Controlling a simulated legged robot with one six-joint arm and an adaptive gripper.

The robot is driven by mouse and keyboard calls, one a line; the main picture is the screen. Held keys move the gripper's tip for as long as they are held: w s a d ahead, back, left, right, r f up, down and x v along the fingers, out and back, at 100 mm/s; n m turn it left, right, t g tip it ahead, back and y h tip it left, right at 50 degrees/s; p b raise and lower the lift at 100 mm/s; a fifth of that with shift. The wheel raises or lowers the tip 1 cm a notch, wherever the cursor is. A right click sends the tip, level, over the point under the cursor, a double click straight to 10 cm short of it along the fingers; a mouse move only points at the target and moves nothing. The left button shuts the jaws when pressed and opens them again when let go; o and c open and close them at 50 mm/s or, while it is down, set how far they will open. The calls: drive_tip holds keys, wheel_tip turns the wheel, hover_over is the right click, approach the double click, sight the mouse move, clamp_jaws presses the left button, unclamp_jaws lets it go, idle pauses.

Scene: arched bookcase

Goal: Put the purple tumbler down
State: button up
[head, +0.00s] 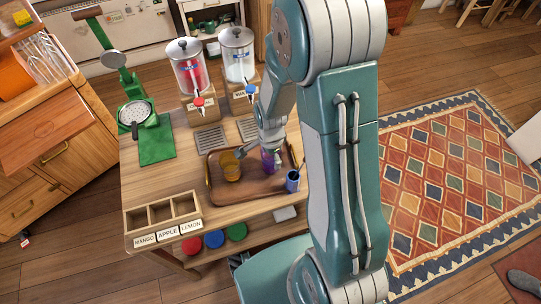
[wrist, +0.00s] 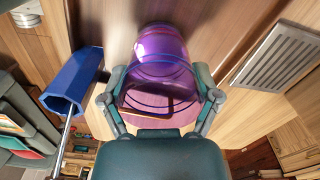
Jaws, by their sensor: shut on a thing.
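The purple tumbler (head: 269,162) is translucent and shows over the right part of the brown wooden tray (head: 262,197) in the head view. In the wrist view the purple tumbler (wrist: 163,50) fills the upper middle, between the fingers. My gripper (head: 270,149) is shut on it; its fingers also show in the wrist view (wrist: 161,97), one on each side of the tumbler. My arm hides part of the tumbler in the head view. I cannot tell whether its base touches the tray.
A yellow tumbler (head: 231,167) stands on the tray's left. A blue cup (head: 293,181) with a rod in it stands by the tray's right edge. Two drink dispensers (head: 188,68) (head: 238,56) stand behind, with metal grates before them. A three-part box (head: 162,211) sits front left.

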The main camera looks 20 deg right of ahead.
drive_tip(key=o, duration=1.1)
drive_tip(key=shift+f, duration=0.1)
wheel_tip(320, 180, up, 12)
drive_tip(key=s+r+n+t, duration=0.5)
drive_tip(key=s+r+n, duration=0.9)
drive_tip(key=r, duration=0.4)
drive_tip(key=shift+a+n+t, duration=0.2)
drive_tip(key=shift+n+t, duration=0.1)
drive_tip(key=shift+n, duration=0.3)
